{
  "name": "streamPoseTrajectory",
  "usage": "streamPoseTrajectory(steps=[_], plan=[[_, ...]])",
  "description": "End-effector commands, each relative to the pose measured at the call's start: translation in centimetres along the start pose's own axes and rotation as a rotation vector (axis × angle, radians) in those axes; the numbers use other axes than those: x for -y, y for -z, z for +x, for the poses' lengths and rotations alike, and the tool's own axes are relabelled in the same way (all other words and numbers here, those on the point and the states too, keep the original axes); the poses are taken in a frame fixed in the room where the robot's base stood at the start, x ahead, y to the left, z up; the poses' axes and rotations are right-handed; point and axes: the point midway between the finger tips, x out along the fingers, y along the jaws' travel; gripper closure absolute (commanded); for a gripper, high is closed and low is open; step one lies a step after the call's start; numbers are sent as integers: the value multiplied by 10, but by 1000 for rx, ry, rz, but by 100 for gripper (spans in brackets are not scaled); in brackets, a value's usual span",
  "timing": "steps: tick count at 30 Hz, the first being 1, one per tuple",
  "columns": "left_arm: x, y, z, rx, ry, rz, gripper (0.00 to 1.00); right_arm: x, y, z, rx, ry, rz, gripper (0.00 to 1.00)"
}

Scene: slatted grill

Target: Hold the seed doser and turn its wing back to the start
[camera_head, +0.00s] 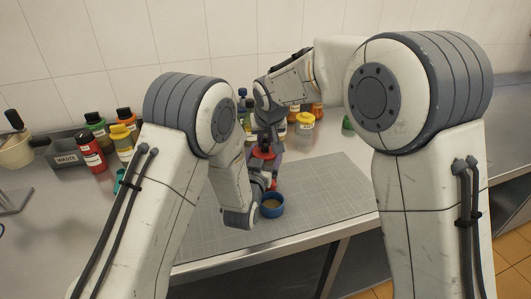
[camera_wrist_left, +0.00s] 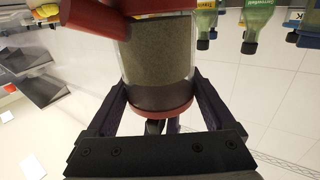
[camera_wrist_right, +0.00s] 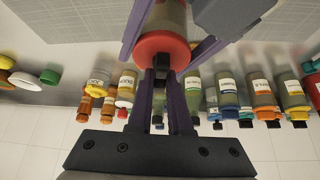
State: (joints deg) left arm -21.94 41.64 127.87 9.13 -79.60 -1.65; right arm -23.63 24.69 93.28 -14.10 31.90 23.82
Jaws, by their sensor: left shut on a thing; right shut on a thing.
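The seed doser is a clear cylinder (camera_wrist_left: 158,62) of brown seeds with red ends. In the head view its red cap (camera_head: 264,153) shows between my arms, above the mat. My left gripper (camera_wrist_left: 158,90) is shut around the cylinder from the side; in the head view it is mostly hidden behind my left forearm. My right gripper (camera_wrist_right: 161,80) is shut on the small dark wing (camera_wrist_right: 162,74) at the doser's red end (camera_wrist_right: 163,48). The wing's exact angle is hard to tell. A blue cup (camera_head: 271,209) with brown contents stands below the doser.
A grey cutting mat (camera_head: 335,190) covers the middle of the metal counter, its right part clear. Several coloured bottles (camera_head: 92,150) and a grey waste bin (camera_head: 68,153) stand at the back left. More bottles (camera_head: 305,120) stand behind the doser near the tiled wall.

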Motion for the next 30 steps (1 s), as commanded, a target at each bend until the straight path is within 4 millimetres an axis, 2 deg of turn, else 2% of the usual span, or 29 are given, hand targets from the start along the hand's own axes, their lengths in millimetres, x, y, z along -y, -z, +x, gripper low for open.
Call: streamPoseTrajectory(steps=[1, 7, 18, 30], plan=[[-2, 1, 2, -4, -4, 0, 79, 3, -6, 1, 16, 2, 0, 100], [-2, 2, 2, -5, -4, 0, 79, 2, -6, 2, 19, 26, -36, 100], [-2, 2, 2, -5, -5, 0, 79, 3, -6, 2, 17, 151, -237, 100], [-2, 2, 2, -6, -5, -1, 79, 4, -6, 2, 18, 169, -264, 100]])
